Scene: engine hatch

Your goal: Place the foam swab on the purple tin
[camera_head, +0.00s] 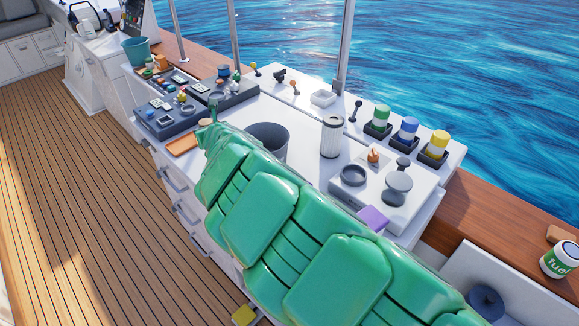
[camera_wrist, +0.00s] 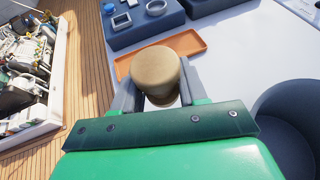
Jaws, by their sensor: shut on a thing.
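The foam swab (camera_wrist: 157,72), a tan, rounded, stubby cylinder, is between the fingers of my gripper (camera_wrist: 158,98) in the wrist view. My gripper is shut on it. In the head view the swab's tan top (camera_head: 205,122) shows just beyond my green arm, close to the orange tray. The swab seems to be above the counter, but its underside is hidden. The purple tin (camera_head: 373,217) is on the counter at the right, beside my arm, which hides part of it. The gripper is far to the left of the tin.
An orange tray (camera_wrist: 185,45) lies just beyond the swab. A dark bucket (camera_head: 268,140) and a white ribbed cylinder (camera_head: 331,136) stand between swab and tin. A white tray (camera_head: 395,165) with dark round parts lies behind the tin. An engine hatch (camera_wrist: 25,75) opens at left.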

